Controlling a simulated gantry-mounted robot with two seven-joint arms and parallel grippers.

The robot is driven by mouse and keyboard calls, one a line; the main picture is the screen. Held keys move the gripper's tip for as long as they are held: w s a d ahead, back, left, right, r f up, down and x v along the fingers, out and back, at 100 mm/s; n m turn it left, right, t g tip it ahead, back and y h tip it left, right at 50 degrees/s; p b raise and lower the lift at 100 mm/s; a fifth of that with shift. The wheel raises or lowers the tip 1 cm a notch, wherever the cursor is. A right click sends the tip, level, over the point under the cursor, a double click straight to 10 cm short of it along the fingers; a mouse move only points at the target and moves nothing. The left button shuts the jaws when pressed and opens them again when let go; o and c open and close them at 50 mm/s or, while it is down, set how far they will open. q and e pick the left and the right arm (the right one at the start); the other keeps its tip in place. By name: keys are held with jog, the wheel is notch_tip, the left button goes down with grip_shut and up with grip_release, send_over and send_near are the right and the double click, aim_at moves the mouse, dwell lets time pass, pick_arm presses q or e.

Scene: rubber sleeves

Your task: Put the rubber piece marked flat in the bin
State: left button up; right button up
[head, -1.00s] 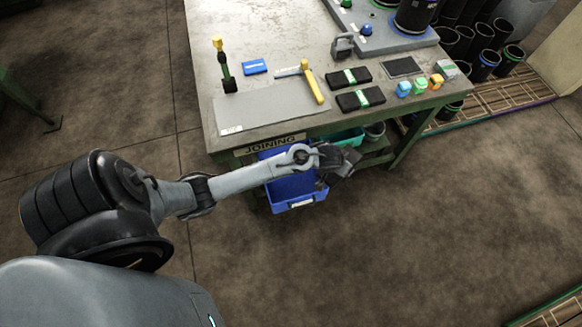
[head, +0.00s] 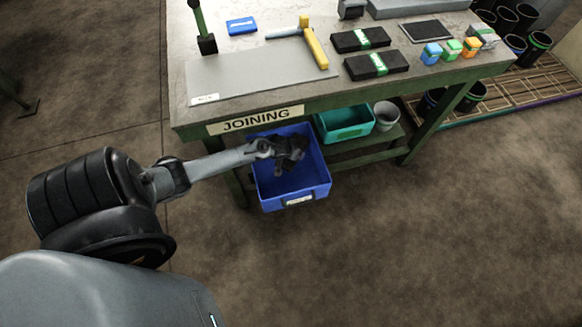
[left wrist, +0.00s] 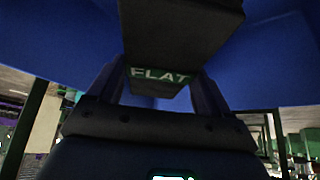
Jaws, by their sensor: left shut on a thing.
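My left gripper (head: 289,158) is over the blue bin (head: 297,203), within its outline in the head view. In the left wrist view its fingers (left wrist: 160,92) are shut on a black rubber piece (left wrist: 180,30) with a green band reading FLAT. Blue bin walls (left wrist: 60,45) surround the piece there. In the head view the piece blends with the dark gripper; how deep it sits in the bin I cannot tell. My right gripper is not in view.
The bin stands at the front of the JOINING table (head: 265,120). A teal bin (head: 345,133) and a grey bucket (head: 386,114) stand on the lower shelf. Two black pieces with green bands (head: 376,65), a yellow-handled tool (head: 314,48) and coloured blocks (head: 452,48) lie on the table.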

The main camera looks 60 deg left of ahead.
pick_arm(q)
jog(key=f, duration=0.1)
jog(key=f+b, duration=0.1)
jog(key=s+f, duration=0.1)
jog(key=shift+d+f+b, duration=0.2)
jog(key=shift+d+b, duration=0.1)
jog(key=shift+b, duration=0.1)
jog(key=b+x, duration=0.2)
jog(key=shift+f, duration=0.5)
jog(key=shift+s+d+f+b, duration=0.1)
jog(key=shift+s+f+b, duration=0.1)
jog(key=shift+f+b, duration=0.3)
notch_tip(320, 180, down, 2)
jog(key=shift+f+b, duration=0.25)
jog(key=shift+b, duration=0.5)
jog(key=shift+f, duration=0.35)
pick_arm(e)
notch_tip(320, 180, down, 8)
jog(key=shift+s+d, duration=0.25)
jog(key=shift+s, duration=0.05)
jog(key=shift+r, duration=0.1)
pick_arm(q)
jog(key=shift+f, duration=0.1)
